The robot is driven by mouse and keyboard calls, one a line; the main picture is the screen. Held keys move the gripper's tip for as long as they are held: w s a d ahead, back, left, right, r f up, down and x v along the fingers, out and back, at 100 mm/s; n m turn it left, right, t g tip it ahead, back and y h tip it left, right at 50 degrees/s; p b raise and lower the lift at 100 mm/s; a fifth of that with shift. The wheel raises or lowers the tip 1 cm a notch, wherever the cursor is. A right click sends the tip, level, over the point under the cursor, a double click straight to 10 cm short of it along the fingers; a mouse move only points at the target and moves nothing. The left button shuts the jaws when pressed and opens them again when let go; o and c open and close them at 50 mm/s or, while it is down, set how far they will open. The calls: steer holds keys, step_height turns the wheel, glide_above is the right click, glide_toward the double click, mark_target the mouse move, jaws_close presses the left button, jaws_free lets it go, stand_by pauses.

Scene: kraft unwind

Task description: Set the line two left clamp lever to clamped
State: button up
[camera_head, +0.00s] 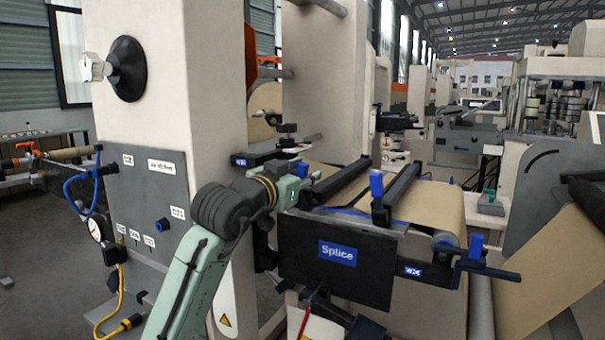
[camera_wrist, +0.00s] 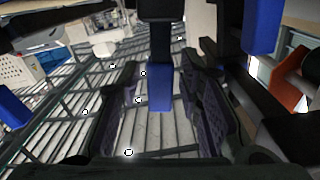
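A blue-ended lever (camera_wrist: 160,88) with a black upper part shows in the wrist view between the two dark fingers of my gripper (camera_wrist: 162,108). There are gaps on both sides, so my gripper is open and not closed on it. In the head view my gripper (camera_head: 304,178) is at the left end of the splice table (camera_head: 335,262), beside the left black clamp bar (camera_head: 345,180). A small blue part (camera_head: 302,170) shows there, mostly hidden by my gripper. Whether that lever is clamped I cannot tell.
An upright blue lever (camera_head: 376,185) stands by the right clamp bar (camera_head: 402,187). Another blue handle (camera_head: 475,243) is at the table's right front corner. The beige machine column (camera_head: 150,110) with its grey panel (camera_head: 150,205) is close on the left. Brown web (camera_head: 435,207) crosses the table.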

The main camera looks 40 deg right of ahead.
jaws_close()
stand_by(0.6)
